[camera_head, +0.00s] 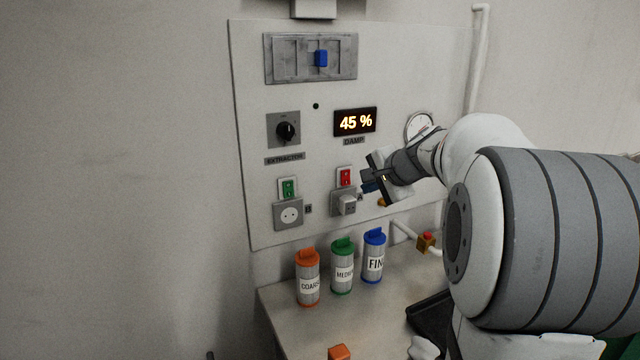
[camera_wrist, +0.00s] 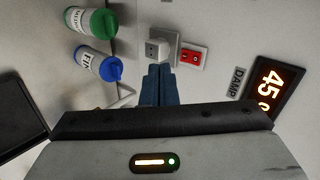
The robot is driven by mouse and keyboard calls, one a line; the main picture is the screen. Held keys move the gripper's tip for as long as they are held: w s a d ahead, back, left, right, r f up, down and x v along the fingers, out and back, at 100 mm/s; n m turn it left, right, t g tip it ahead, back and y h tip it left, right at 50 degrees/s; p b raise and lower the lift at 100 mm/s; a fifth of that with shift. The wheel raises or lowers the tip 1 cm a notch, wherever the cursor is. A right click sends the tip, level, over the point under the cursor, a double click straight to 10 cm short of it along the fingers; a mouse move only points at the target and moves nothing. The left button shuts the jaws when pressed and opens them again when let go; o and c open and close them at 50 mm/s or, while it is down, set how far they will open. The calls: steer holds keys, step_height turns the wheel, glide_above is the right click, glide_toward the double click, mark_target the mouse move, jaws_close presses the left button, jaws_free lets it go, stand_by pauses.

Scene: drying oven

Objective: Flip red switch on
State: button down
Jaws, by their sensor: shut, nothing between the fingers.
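The red switch (camera_head: 345,176) is on the wall panel (camera_head: 290,70), below the "45 %" display and just above a socket with a white plug in it. In the wrist view the red switch (camera_wrist: 192,57) shows in a white frame, just beyond my fingertips and a little right. My gripper (camera_head: 364,182) is in front of the panel, close to the right of the red switch. In the wrist view its blue fingertips (camera_wrist: 160,72) are together with nothing between them. Whether they touch the panel is unclear. The switch's on or off position is too small to tell.
The white plug (camera_head: 346,204) sticks out below the red switch. A green switch (camera_head: 288,188) and a socket (camera_head: 289,214) are to the left. Orange, green and blue-lidded canisters (camera_head: 343,266) stand on the bench below. A black dial (camera_head: 285,131) and a blue slider (camera_head: 321,58) are higher up.

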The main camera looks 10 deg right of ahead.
steer(key=shift+m+t, duration=0.5)
steer(key=shift+m, duration=0.3)
steer(key=w+d, duration=0.1)
steer(key=w+d+r, duration=0.1)
steer(key=d, duration=0.1)
steer(key=shift+w+d+r, duration=0.1)
steer(key=shift+w+d, duration=0.1)
steer(key=p, duration=0.3)
glide_toward(347, 184)
steer(key=x, duration=0.5)
steer(key=shift+w+a+f, duration=0.25)
steer(key=shift+w, duration=0.3)
steer(key=shift+f, duration=0.15)
